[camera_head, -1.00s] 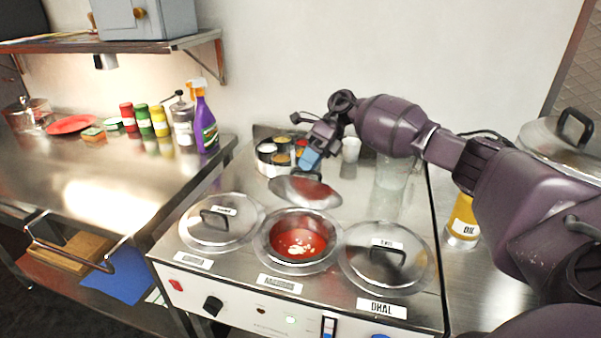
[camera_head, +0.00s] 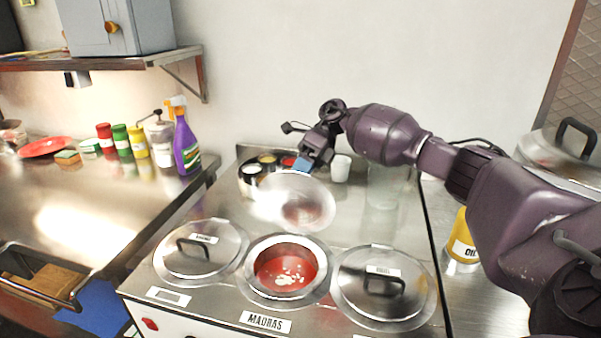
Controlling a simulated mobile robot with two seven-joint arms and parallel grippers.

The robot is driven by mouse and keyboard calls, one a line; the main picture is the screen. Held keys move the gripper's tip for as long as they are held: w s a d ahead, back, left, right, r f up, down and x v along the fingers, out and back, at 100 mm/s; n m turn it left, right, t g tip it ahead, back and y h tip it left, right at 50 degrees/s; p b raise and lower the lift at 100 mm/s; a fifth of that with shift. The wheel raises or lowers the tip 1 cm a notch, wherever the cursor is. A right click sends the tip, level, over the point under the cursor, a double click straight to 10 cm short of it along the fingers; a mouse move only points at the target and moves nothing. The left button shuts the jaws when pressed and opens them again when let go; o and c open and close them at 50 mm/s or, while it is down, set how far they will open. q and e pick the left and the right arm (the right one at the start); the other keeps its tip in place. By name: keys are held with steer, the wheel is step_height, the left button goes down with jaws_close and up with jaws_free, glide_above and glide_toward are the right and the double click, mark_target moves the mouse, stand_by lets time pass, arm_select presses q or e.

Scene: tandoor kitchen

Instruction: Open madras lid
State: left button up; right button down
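The madras pot (camera_head: 288,272) is uncovered in the middle of the three wells, with red sauce and pale pieces inside. Its label reads MADRAS (camera_head: 265,322). The madras lid (camera_head: 298,200) is tilted up behind the pot, its round face toward me. My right gripper (camera_head: 306,164) is at the lid's upper edge, with blue showing at its fingers. The handle and the finger contact are hidden behind the lid, so I cannot tell the finger state for sure. My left gripper is out of view.
Lidded pots stand left (camera_head: 203,250) and right (camera_head: 384,288) of the open pot. Behind the lid are a round spice tin (camera_head: 250,172) and a white cup (camera_head: 341,168). A purple spray bottle (camera_head: 186,147) stands on the left counter. A yellow oil container (camera_head: 462,238) is at right.

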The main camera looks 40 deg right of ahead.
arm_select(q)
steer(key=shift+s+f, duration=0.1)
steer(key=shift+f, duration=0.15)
arm_select(e)
steer(key=shift+s+a+f, duration=0.1)
steer(key=shift+s+f, duration=0.1)
steer(key=shift+f, duration=0.8)
steer(key=c, duration=1.4)
jaws_free()
steer(key=shift+o, duration=1)
steer(key=shift+w+f, duration=0.1)
steer(key=shift+w, duration=0.1)
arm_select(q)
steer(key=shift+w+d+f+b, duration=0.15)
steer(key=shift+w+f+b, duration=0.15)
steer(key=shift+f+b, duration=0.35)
arm_select(e)
steer(key=v, duration=1.1)
steer(key=shift+r, duration=0.25)
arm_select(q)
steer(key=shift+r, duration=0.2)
arm_select(e)
steer(key=shift+r, duration=0.1)
